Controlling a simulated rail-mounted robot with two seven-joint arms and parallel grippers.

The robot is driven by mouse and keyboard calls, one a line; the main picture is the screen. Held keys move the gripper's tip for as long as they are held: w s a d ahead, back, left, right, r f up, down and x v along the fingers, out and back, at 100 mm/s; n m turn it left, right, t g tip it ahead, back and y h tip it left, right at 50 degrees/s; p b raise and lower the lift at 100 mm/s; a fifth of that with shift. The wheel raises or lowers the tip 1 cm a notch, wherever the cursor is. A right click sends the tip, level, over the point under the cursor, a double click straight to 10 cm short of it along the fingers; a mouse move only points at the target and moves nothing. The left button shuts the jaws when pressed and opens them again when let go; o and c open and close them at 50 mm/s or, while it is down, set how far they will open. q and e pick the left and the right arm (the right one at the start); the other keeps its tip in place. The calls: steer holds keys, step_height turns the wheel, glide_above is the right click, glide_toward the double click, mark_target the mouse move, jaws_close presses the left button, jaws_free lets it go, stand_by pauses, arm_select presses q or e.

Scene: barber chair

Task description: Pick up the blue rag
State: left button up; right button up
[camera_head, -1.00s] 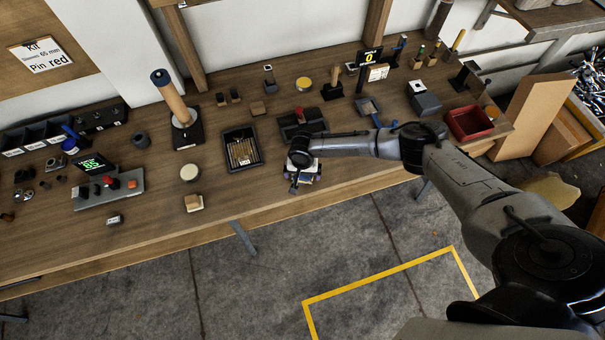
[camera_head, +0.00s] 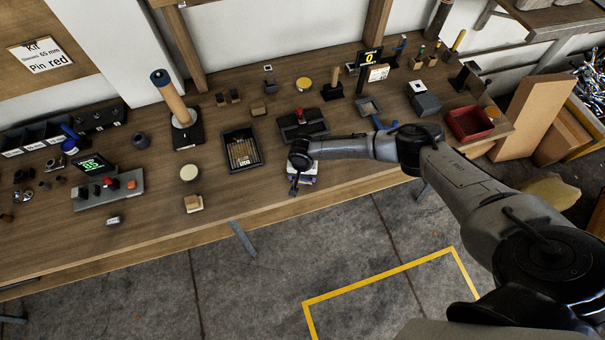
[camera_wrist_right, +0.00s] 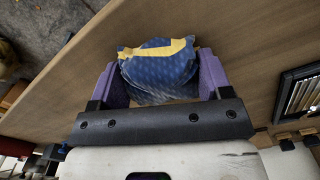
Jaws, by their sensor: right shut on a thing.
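In the right wrist view the blue rag (camera_wrist_right: 160,72), patterned and with a yellow band, is bunched between the two purple-padded fingers of my right gripper (camera_wrist_right: 165,82). The fingers are shut on it, and bare wooden table shows around it. In the head view my right gripper (camera_head: 295,184) points down near the front edge of the workbench (camera_head: 270,200). The rag is mostly hidden there by the gripper and wrist. I cannot tell whether the rag still touches the table. My left gripper is not in view.
A black tray of rods (camera_head: 242,150) lies left of the right gripper. A black stand with a red knob (camera_head: 302,122) is behind it. A red bin (camera_head: 470,123) sits at the bench's right end. A beige block (camera_head: 193,203) lies near the front edge.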

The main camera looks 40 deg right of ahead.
steer(key=shift+r, duration=0.1)
steer(key=shift+r, duration=0.5)
step_height(320, 180, up, 3)
steer(key=shift+f+p, duration=0.1)
steer(key=shift+p, duration=0.3)
steer(key=s+d+r+p, duration=0.1)
steer(key=s+d+r, duration=0.4)
steer(key=s, duration=0.5)
step_height(320, 180, up, 2)
steer(key=shift+d, duration=0.3)
steer(key=shift+s, duration=0.1)
steer(key=o, duration=0.4)
steer(key=shift+c, duration=1.2)
